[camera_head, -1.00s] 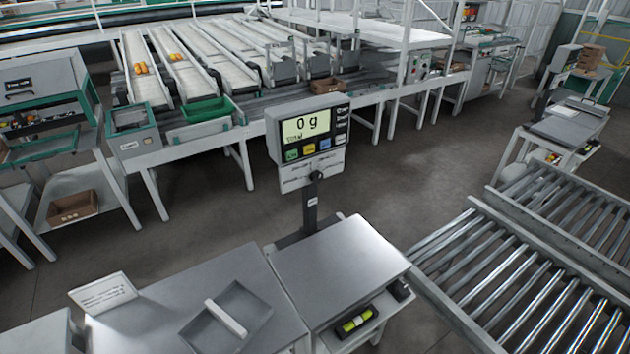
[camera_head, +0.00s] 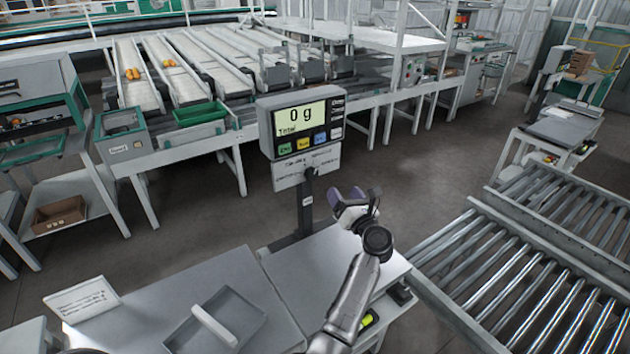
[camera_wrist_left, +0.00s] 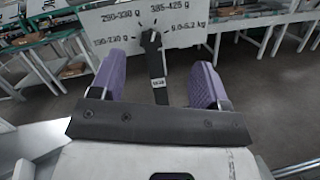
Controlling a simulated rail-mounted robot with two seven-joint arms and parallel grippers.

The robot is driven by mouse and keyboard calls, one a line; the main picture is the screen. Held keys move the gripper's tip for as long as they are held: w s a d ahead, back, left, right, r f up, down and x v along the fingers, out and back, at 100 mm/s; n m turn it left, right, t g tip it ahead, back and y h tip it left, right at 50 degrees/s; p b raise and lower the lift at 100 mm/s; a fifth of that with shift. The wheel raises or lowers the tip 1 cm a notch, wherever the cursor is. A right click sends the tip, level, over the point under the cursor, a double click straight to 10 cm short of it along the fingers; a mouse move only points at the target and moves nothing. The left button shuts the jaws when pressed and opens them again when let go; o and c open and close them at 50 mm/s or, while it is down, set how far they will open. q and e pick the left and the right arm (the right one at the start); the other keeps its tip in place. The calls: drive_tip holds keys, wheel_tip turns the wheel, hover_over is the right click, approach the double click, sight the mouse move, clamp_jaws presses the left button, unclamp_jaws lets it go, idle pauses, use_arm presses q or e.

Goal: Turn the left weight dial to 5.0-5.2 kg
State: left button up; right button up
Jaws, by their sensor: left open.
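The weight dial is a small dark knob (camera_wrist_left: 152,40) on the pale plate below the scale display; the plate (camera_head: 305,168) also shows in the head view. The labels around it read about 150-230 g, 250-330 g, 385-425 g and 5.0-5.2 kg. The knob seems to point roughly upward, between the two upper labels; its exact setting is too small to tell. My left gripper (camera_head: 347,198) has purple fingers and is open and empty, to the right of and below the dial. In the left wrist view the fingers (camera_wrist_left: 155,72) stand apart, with the dial beyond them. My right gripper is out of view.
The display (camera_head: 300,121) reads 0 g above the plate, on a dark post (camera_head: 305,212). The flat scale top (camera_head: 300,270) lies beneath my arm. A grey tray (camera_head: 180,338) and a label card (camera_head: 80,299) are at left. A roller conveyor (camera_head: 500,262) runs at right.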

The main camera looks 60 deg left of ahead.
sight(313, 175)
use_arm(q)
drive_tip(key=a+n+g, duration=0.1)
drive_tip(key=a, duration=0.3)
drive_tip(key=a+f+n+g+h+b, duration=0.1)
drive_tip(key=a, duration=0.3)
drive_tip(key=a+f+n+g+h+b, duration=0.1)
drive_tip(key=a, duration=0.3)
drive_tip(key=shift+s+a, duration=0.15)
drive_tip(key=shift+a, duration=1.1)
drive_tip(key=shift+c, duration=0.3)
drive_tip(key=c, duration=0.8)
